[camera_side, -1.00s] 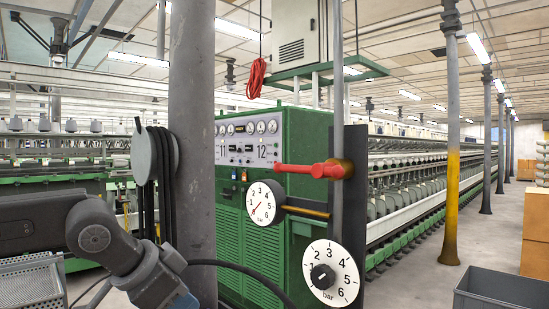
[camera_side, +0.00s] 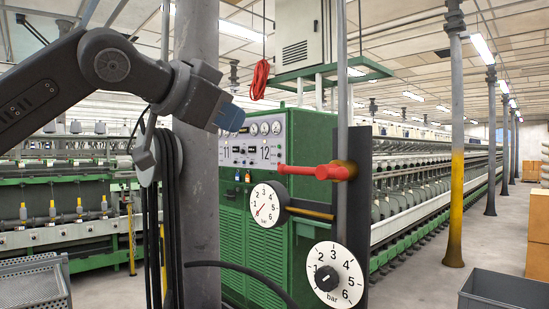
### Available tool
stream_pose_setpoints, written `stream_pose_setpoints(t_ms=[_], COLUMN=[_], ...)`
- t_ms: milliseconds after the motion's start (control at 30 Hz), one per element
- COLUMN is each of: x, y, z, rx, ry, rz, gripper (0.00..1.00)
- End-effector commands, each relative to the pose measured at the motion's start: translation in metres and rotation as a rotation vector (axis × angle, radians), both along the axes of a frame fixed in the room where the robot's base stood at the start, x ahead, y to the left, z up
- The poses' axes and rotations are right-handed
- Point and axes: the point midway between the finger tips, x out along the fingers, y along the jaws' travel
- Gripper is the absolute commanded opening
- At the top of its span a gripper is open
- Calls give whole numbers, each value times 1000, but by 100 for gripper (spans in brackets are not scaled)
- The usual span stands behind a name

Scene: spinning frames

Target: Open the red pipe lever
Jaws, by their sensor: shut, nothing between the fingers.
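The red pipe lever (camera_side: 305,170) is in the middle of the camera_side view. It lies nearly level, pointing left from its mount on the dark upright plate (camera_side: 352,215). My wrist (camera_side: 195,95) is raised in front of the grey pillar, up and left of the lever and well apart from it. Nothing touches the lever.
A small gauge (camera_side: 267,204) and a larger bar dial (camera_side: 333,275) sit below the lever. The grey pillar (camera_side: 200,240) and the reel with black hose (camera_side: 162,158) stand to its left. A green control cabinet (camera_side: 300,135) is behind. A grey crate (camera_side: 500,290) is lower right.

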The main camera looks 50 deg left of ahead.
Motion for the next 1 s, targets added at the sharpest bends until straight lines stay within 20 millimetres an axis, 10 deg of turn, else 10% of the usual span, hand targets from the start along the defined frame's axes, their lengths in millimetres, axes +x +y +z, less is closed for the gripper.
stream_pose_setpoints(t_ms=[367,1000], x=[12,108], y=[2,19], z=[-4,-51], rx=[2,0], ry=[3,3], rz=[3,1], gripper=[0,0])
